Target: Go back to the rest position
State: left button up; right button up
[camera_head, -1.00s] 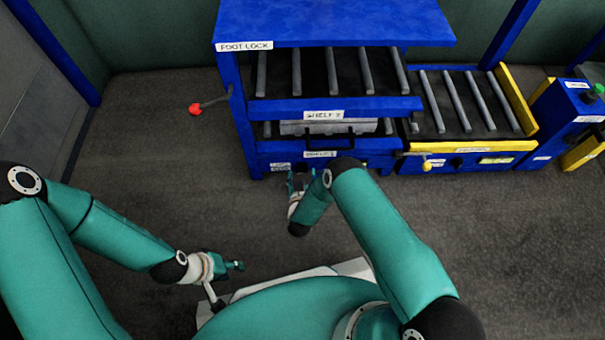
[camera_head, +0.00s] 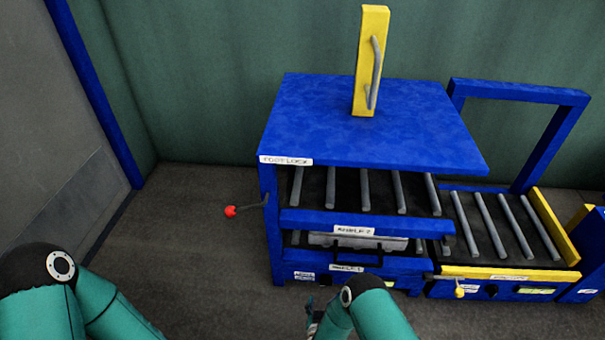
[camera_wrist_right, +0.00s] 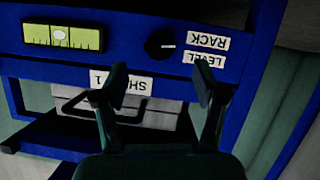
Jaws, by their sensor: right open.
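My right gripper (camera_head: 313,315) shows small at the bottom of the head view, partly covered by my own forearm, in front of the blue rack's lower front. In the right wrist view the gripper (camera_wrist_right: 157,90) is open, with nothing between its two dark fingers. Past the fingers is the rack's front (camera_wrist_right: 130,72), picture upside down, with a "SHELF 1" label and a grey piece with a dark handle (camera_wrist_right: 72,106). That grey piece (camera_head: 345,241) sits on the rack's lower shelf in the head view. My left arm enters at lower left; its gripper is out of view.
The blue rack's top (camera_head: 370,120) carries an upright yellow block with a grey handle (camera_head: 371,60). A red-knobbed lever (camera_head: 231,211) sticks out left of the rack. A roller table (camera_head: 500,228) adjoins it on the right. Floor at the left (camera_head: 190,260) is clear.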

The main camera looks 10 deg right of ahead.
jog(key=shift+r, duration=0.1)
jog(key=s+r+g+y+p, duration=0.1)
jog(key=s+r+g+y, duration=0.4)
jog(key=s, duration=0.6)
jog(key=s+r+g+y+p, duration=0.1)
jog(key=s+r+g+y, duration=0.2)
jog(key=s+r+g, duration=0.65)
notch_tip(320, 180, up, 36)
jog(key=s+t+p, duration=0.2)
jog(key=p, duration=3.6)
jog(key=shift+a+r+m, duration=0.2)
jog(key=shift+a+m, duration=0.1)
jog(key=shift+a, duration=0.05)
